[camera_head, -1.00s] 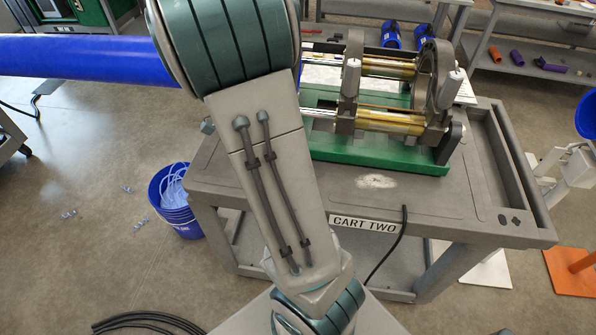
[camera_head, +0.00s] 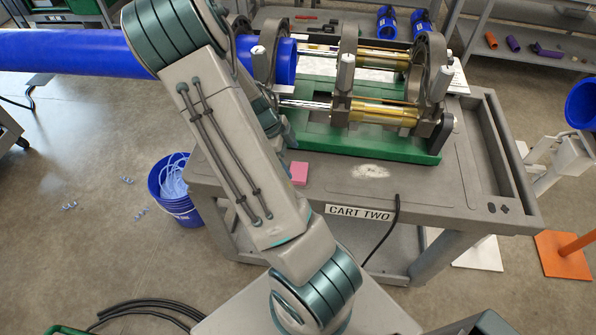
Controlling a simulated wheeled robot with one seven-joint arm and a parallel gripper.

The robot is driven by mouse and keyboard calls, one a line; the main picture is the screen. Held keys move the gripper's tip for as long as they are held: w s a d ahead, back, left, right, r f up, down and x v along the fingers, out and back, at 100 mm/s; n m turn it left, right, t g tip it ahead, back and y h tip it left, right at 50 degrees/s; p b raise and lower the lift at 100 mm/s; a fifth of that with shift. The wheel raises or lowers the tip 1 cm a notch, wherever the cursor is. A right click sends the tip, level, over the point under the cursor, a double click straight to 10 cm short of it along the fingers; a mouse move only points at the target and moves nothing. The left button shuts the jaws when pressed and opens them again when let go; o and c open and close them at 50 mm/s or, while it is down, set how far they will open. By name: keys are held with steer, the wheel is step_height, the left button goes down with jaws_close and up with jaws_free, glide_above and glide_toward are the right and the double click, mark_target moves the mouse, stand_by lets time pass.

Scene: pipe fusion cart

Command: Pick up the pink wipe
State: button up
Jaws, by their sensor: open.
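The pink wipe (camera_head: 299,172) is a small pink block-like piece lying on the grey top of the cart (camera_head: 440,200), near its front edge and left of the pale powdery patch. It is just right of my arm, which may hide part of its left side. My gripper is not visible; my arm's upper links cover the area left of the wipe, and only some wrist-side parts show behind them.
The green-based pipe fusion machine (camera_head: 400,150) stands on the cart behind the wipe, with a long blue pipe (camera_head: 60,52) at its left. A blue bucket (camera_head: 172,190) stands on the floor left of the cart. A black cable (camera_head: 396,215) hangs over the front edge.

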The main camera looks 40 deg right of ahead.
mark_target(299, 171)
steer(key=p+x, duration=0.1)
steer(key=x, duration=0.3)
steer(key=shift+s+d+f+p, duration=0.1)
steer(key=shift+s+p, duration=0.15)
steer(key=shift+p, duration=0.1)
steer(key=shift+s+d+f, duration=0.1)
steer(key=shift+f, duration=0.45)
steer(key=c, duration=1)
